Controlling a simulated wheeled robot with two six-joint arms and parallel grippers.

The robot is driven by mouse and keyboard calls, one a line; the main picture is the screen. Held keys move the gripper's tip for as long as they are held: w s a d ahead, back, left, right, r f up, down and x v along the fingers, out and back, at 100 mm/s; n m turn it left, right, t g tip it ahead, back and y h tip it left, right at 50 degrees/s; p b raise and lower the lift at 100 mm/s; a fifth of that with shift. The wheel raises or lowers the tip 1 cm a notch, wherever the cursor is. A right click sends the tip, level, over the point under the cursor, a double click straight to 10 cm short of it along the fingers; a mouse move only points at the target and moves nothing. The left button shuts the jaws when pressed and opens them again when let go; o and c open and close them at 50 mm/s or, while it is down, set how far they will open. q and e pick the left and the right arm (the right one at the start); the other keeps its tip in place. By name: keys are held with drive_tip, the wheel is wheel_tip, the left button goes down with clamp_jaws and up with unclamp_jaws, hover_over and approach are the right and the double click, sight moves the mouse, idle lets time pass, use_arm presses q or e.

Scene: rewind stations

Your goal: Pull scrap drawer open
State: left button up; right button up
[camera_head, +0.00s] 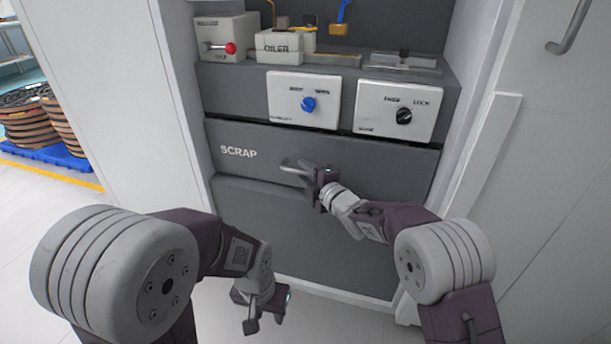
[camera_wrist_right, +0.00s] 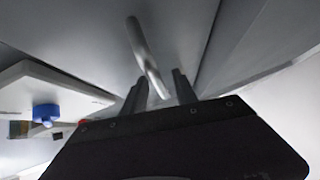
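The scrap drawer (camera_head: 239,170) is a wide grey front with white SCRAP lettering, and it looks flush with the cabinet in the head view. Its bar handle (camera_head: 288,165) sits at the middle of the front. My right gripper (camera_head: 312,172) is at the right part of the handle and hides some of it. In the right wrist view the handle (camera_wrist_right: 142,48) runs between the two fingers (camera_wrist_right: 160,88), which stand apart with gaps visible beside the bar. My left gripper (camera_head: 265,312) hangs low in front of the cabinet, empty, its fingers apart.
Above the drawer are a white panel with a blue knob (camera_head: 308,104) and another with a black knob (camera_head: 404,116). An oiler box (camera_head: 284,47) and a red-knobbed box (camera_head: 222,38) stand on the shelf. Floor in front is clear; a white side wall (camera_head: 477,170) stands right.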

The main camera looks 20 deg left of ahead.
clamp_jaws()
idle(1.4)
